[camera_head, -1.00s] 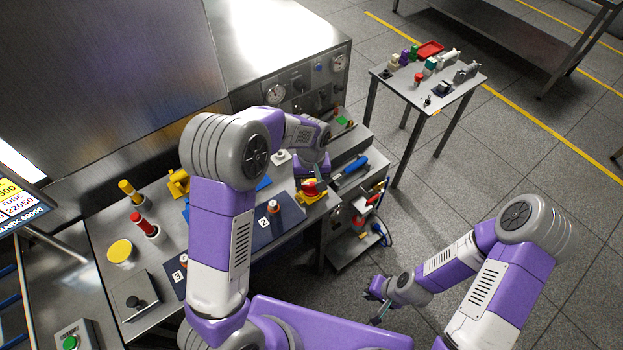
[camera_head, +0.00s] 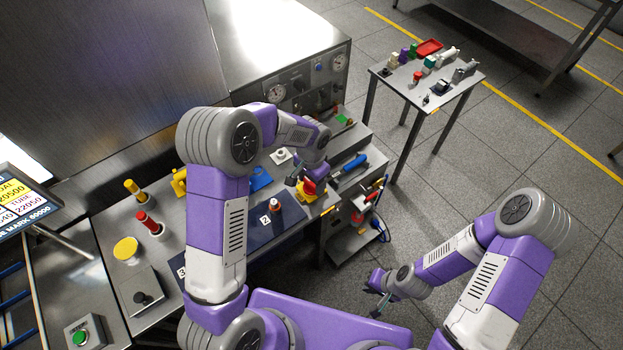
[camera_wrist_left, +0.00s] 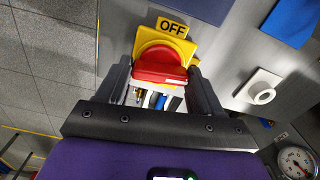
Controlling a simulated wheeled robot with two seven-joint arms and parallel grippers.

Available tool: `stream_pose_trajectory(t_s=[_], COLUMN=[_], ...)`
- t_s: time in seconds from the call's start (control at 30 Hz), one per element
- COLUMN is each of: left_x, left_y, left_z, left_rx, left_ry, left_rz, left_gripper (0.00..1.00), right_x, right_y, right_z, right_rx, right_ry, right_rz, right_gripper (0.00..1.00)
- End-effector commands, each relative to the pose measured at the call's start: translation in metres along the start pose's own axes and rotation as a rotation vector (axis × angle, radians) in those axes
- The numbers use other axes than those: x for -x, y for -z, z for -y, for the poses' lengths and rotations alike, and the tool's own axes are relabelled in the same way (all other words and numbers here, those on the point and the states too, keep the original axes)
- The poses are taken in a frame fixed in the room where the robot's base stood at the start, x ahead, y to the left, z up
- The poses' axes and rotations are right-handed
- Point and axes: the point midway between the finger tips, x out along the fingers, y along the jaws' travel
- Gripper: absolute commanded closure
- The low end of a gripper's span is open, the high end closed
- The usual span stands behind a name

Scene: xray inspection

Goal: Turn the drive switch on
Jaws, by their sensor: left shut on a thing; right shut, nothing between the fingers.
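The drive switch is a red knob (camera_wrist_left: 160,66) on a yellow plate (camera_wrist_left: 205,48) marked OFF, in the left wrist view. In the head view the red knob (camera_head: 309,187) and yellow plate (camera_head: 304,197) sit near the bench's right front corner, partly hidden by my left gripper. My left gripper (camera_head: 303,183) is at the switch; in the left wrist view its fingers (camera_wrist_left: 160,78) are on both sides of the red knob, shut on it. My right gripper (camera_head: 378,304) is shut and empty, over the floor, away from the bench.
A blue-handled thing (camera_head: 355,162) lies right of the switch. A white round fitting (camera_head: 281,156) and a dark mat (camera_head: 262,225) with a small capped piece lie nearby. Gauges (camera_head: 277,93) line the panel behind. A side table (camera_head: 405,92) with small items stands apart at the back right.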

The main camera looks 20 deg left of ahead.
Motion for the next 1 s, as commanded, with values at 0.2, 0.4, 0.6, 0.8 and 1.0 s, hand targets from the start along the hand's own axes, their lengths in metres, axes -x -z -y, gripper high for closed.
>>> stream_pose_trajectory(t_s=[0.2, 0.4, 0.6, 0.8, 1.0], left_x=[0.0009, 0.0008, 0.0007, 0.0007, 0.0005], left_y=[0.0004, 0.0005, 0.0007, 0.0007, 0.0006], left_z=[0.0004, 0.0004, 0.0003, 0.0003, 0.0002], left_rx=[-0.097, -0.138, -0.149, -0.150, -0.149], left_ry=[0.001, 0.001, 0.001, 0.002, 0.001], left_rz=[-0.002, -0.002, -0.002, -0.002, -0.002], left_gripper=[0.65, 0.65, 0.65, 0.65, 0.13], right_x=[0.0032, 0.0040, 0.0041, 0.0041, 0.0040], right_y=[-0.0001, -0.0002, -0.0002, -0.0002, -0.0002], right_z=[0.0012, 0.0015, 0.0015, 0.0015, 0.0015], right_rx=[0.000, 0.000, 0.000, 0.000, 0.000], right_ry=[0.000, 0.000, 0.000, 0.000, 0.000], right_rz=[0.000, 0.000, 0.000, 0.000, 0.000], right_gripper=[1.00, 1.00, 1.00, 1.00, 1.00])
